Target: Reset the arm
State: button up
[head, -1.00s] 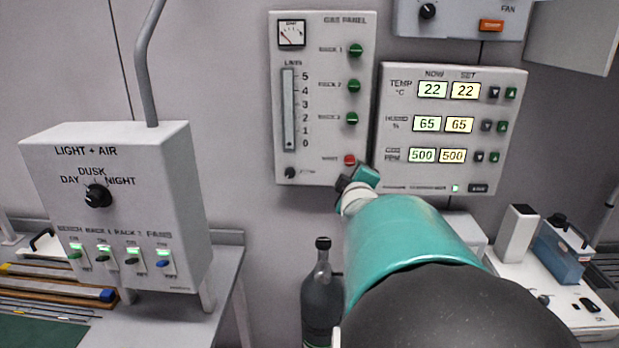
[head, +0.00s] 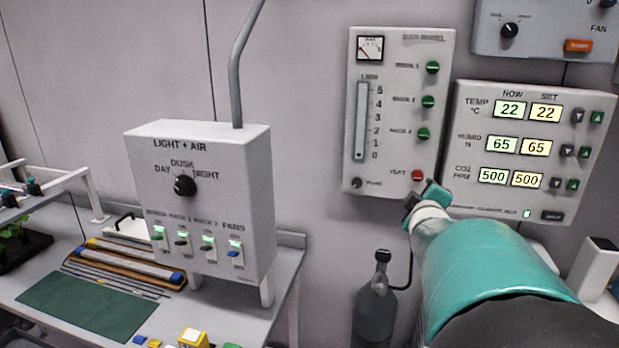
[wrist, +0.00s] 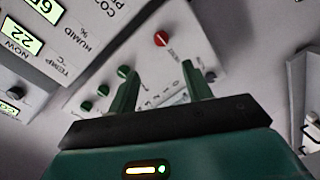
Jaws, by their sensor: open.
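My arm reaches up from the lower right of the head view, teal with a black link. My gripper (head: 425,200) shows small at its far end, in front of the lower edge of the gas panel (head: 398,60), near the red vent button (head: 417,175). In the wrist view my gripper (wrist: 160,80) has its two green fingers apart with nothing between them. The red button (wrist: 161,39) shows beyond and between the fingertips, apart from them. The head view does not show the finger gap clearly.
A climate panel (head: 535,150) with lit readouts is right of the gas panel. A grey light and air box (head: 225,150) stands on the bench (head: 40,275) at left, with a green mat (head: 85,305). A dark bottle (head: 375,310) stands below the gas panel.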

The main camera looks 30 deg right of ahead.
jog(key=w+a+f+m+g+y, duration=0.15)
jog(key=a+y, duration=0.25)
jog(key=a, duration=0.9)
jog(key=w+a+f+t+y, duration=0.1)
jog(key=w+a+f+y, duration=0.2)
jog(key=a, duration=0.9)
jog(key=s+a+f+m+g+y, duration=0.1)
jog(key=s+a+f+g+y, duration=0.1)
jog(key=s+a, duration=0.5)
jog(key=s+a+f+g+y, duration=0.3)
jog(key=s+a, duration=0.3)
jog(key=a, duration=0.5)
jog(key=shift+s+a+f+m, duration=0.15)
jog(key=shift+s+f+m, duration=0.2)
jog(key=shift+s+f, duration=0.05)
